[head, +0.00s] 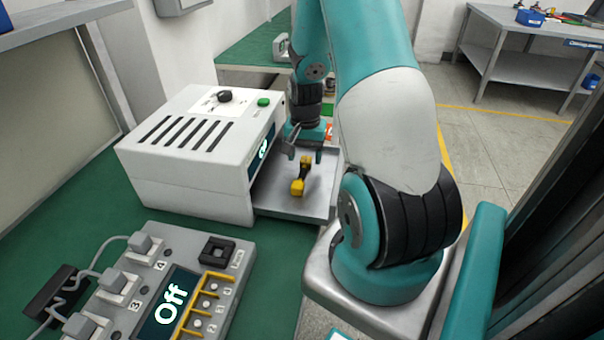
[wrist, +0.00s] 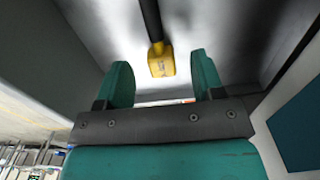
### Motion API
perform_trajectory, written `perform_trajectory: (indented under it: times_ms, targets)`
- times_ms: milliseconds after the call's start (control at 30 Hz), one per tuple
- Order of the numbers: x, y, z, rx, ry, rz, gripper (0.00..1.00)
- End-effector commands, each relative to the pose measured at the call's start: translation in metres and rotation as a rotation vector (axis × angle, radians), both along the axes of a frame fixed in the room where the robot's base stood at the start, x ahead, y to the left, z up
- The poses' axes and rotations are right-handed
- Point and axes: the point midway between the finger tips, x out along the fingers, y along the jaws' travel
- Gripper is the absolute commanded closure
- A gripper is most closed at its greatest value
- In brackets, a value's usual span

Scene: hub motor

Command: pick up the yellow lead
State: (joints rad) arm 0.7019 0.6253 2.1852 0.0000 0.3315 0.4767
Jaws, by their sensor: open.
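The yellow lead (head: 298,187) lies on a grey metal tray (head: 322,196) beside the white box. It has a yellow block end and a black section. In the wrist view the yellow end (wrist: 161,62) shows just beyond the gap between the fingers, with the black section running up out of the picture. My gripper (head: 305,154) is open and empty, at the far end of the lead in the head view. Its two teal fingers (wrist: 163,76) show in the wrist view with nothing between them. I cannot tell the exact height of the fingers over the tray.
The white box (head: 190,185) with a lit display stands directly left of the tray. A grey control unit (head: 150,290) reading "Off", with cables, sits in front on the green bench (head: 50,225). Another workbench (head: 530,50) stands at the back right.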

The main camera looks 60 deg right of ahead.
Motion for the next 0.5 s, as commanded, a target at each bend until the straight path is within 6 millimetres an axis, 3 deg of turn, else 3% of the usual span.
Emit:
perform_trajectory:
  times_ms: [167, 433, 467, 500]
  targets:
    - [0.000, -0.001, -0.024, 0.001, 0.002, 0.000, 0.38]
    - [0.001, -0.001, -0.028, -0.001, -0.001, 0.000, 0.38]
    - [0.000, -0.001, -0.028, -0.001, 0.000, 0.000, 0.41]
    - [0.000, -0.001, -0.027, -0.001, 0.000, 0.000, 0.50]
